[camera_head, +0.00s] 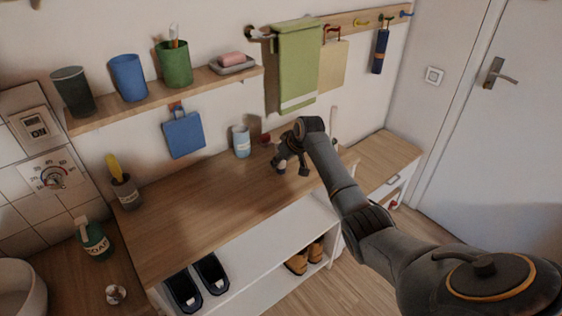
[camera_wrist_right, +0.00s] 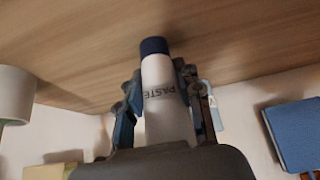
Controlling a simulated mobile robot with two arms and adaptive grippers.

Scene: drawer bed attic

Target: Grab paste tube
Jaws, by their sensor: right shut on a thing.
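The paste tube (camera_wrist_right: 163,103) is white with a dark blue cap and dark "PASTE" lettering in the right wrist view. My right gripper (camera_wrist_right: 159,88) is shut on it, with a finger on each side of the tube's body. The cap sticks out beyond the fingers, against the wooden surface. In the head view my right gripper (camera_head: 290,164) is over the back right of the wooden counter (camera_head: 200,215), pointing down. The tube is mostly hidden there by the gripper. I cannot tell whether the tube touches the counter. My left gripper is in neither view.
A light-blue cup (camera_head: 241,142) stands left of the gripper. A green towel (camera_head: 296,65) hangs behind and above it. A shelf (camera_head: 135,108) with cups (camera_head: 174,66) is on the wall. The counter's middle is clear. A soap bottle (camera_head: 94,240) stands at lower left.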

